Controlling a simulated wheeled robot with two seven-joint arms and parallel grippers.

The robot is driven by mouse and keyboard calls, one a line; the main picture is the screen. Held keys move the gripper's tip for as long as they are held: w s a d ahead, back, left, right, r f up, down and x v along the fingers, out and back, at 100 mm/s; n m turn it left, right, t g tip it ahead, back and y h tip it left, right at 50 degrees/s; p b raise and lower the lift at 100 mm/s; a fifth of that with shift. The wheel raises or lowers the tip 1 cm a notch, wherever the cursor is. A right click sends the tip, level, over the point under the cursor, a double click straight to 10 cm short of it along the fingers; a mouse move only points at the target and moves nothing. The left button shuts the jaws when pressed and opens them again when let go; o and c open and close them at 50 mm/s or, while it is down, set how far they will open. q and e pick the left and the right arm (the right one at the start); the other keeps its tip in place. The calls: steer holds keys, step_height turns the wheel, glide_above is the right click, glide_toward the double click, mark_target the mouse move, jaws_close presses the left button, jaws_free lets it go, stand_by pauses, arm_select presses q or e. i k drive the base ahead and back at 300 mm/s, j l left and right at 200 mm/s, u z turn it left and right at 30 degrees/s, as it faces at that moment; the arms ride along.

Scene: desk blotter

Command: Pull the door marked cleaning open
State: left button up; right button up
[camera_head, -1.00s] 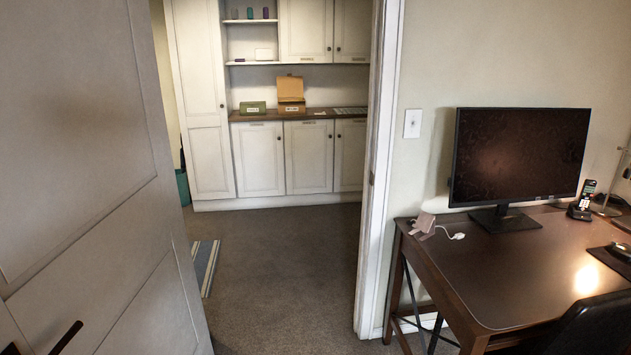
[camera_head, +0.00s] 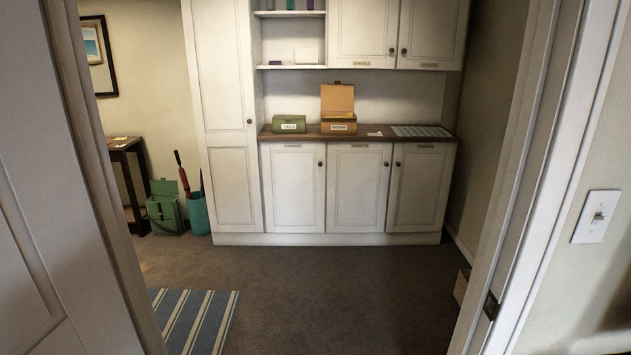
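Ahead through a doorway stands a white cabinet wall. Its lower doors are a left door (camera_head: 293,190), a middle door (camera_head: 357,190) and a right door (camera_head: 420,190), all shut, each with a dark round knob and a small label near the top. Two upper doors, left (camera_head: 362,35) and right (camera_head: 432,35), are also shut and labelled. A tall door (camera_head: 228,130) with a knob, at the left, is shut. The labels are too small to read, so I cannot tell which one says cleaning. Neither of my grippers is in view.
The door frame (camera_head: 540,180) stands close on the right, an open room door (camera_head: 50,200) on the left. A striped rug (camera_head: 195,318) lies beyond it. The wooden counter (camera_head: 380,133) holds a green box (camera_head: 290,124) and an open brown box (camera_head: 338,115). Carpet before the cabinets is clear.

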mark_target(294, 171)
steer(key=i, duration=2.3)
